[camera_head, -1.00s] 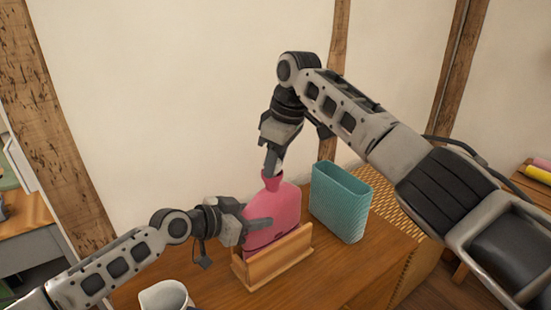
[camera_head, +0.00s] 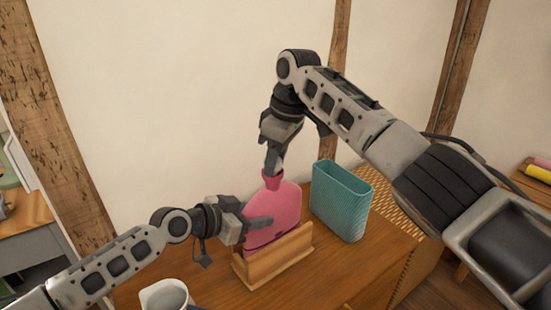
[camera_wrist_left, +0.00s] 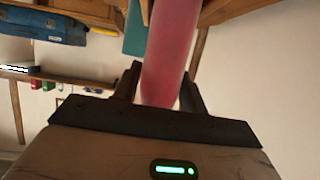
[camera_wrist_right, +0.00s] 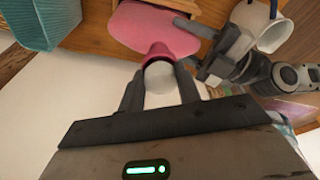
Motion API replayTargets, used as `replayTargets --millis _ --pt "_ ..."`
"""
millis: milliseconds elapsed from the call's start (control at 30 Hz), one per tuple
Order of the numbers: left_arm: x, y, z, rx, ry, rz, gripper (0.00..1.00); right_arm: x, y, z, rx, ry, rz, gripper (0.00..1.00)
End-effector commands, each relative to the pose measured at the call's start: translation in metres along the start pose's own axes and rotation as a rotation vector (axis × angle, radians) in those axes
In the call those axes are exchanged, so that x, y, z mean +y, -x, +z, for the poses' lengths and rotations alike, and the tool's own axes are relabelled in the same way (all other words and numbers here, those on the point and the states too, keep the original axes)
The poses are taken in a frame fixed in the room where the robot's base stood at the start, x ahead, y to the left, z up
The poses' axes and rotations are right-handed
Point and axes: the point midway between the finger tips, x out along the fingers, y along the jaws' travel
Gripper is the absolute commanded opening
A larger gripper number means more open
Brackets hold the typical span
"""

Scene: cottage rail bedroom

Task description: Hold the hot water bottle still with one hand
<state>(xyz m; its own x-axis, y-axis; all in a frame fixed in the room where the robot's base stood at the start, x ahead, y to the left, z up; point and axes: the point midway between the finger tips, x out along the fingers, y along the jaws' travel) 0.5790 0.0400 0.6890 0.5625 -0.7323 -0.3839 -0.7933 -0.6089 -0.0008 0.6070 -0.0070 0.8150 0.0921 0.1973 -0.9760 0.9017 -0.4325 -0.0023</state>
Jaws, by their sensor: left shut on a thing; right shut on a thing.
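The pink hot water bottle (camera_head: 284,212) stands upright in a wooden holder (camera_head: 262,270), its neck pointing up. My left gripper (camera_head: 258,222) is shut on the side of its body; the bottle also shows between the fingers in the left wrist view (camera_wrist_left: 168,60). My right gripper (camera_head: 272,166) is above the bottle's mouth, pointing down. In the right wrist view its fingers are shut on a whitish round stopper (camera_wrist_right: 160,78) at the pink neck (camera_wrist_right: 157,52). I cannot tell whether the stopper is seated or loose.
A teal woven basket (camera_head: 340,203) stands just right of the bottle. A white jug (camera_head: 165,296) is at the front left of the wooden tabletop (camera_head: 335,285). The wall (camera_head: 190,90) is behind. Some tabletop in front of the basket is clear.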

Motion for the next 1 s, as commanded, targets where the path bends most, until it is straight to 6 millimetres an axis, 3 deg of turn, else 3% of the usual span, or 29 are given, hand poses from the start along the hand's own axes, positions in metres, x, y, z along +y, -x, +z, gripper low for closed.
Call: replayTargets --millis 1000 --pt "-0.0001 -0.0002 -0.0015 0.005 0.002 -0.001 0.01 -0.0006 0.0070 -0.0013 0.012 0.000 0.007 0.12"
